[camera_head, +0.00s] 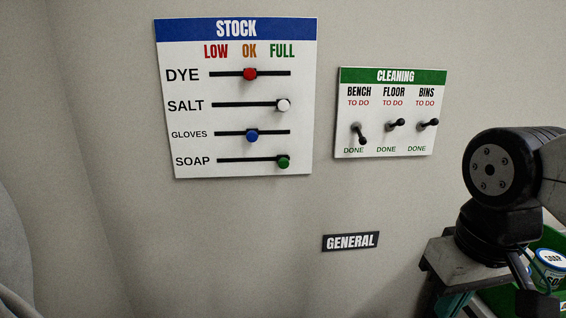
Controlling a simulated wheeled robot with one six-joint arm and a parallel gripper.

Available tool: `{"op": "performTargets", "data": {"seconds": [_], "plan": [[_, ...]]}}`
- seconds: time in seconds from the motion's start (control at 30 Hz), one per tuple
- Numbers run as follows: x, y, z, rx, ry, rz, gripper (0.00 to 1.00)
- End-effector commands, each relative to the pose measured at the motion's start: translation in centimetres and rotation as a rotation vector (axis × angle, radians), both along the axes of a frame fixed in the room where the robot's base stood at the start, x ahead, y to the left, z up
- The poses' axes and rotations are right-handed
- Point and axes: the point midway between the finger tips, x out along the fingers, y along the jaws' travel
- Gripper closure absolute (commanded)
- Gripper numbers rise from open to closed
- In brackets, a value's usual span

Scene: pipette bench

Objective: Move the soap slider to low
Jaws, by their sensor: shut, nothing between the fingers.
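The soap slider is a green knob (284,163) at the right end of its black slot, below the FULL heading. It is the lowest of the sliders on the white STOCK board (190,147) on the wall. The LOW heading (216,52) is in red above the left part of the slots. Parts of my arm show at the right edge, well apart from the STOCK board. My gripper's fingers are not in view. Nothing touches or hides the soap knob or its slot.
Above soap are the red dye knob (250,73) at OK, white salt knob (283,104) at FULL and blue gloves knob (252,135) at OK. A CLEANING board (395,152) with protruding levers hangs to the right. A soap tub (548,266) sits at the lower right.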

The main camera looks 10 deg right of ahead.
Motion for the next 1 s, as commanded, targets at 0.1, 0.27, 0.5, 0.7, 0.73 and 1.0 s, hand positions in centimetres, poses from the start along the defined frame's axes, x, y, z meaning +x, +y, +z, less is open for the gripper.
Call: {"op": "performTargets", "data": {"seconds": [0.1, 0.27, 0.5, 0.7, 0.73, 1.0], "plan": [[0.0, 0.3, 0.0, 0.0, 0.002, 0.015, 0.64], [0.4, 1.6, -1.0, -0.005, 0.054, 0.093, 0.56], [2.9, 0.1, -2.9, -0.297, 0.146, 0.383, 0.56], [8.1, -1.5, -2.6, -0.681, 0.162, 0.755, 0.56], [9.2, -1.5, -2.3, -0.75, 0.161, 0.826, 0.56], [19.9, 4.2, 1.4, -1.415, 0.101, 1.475, 0.56]]}}
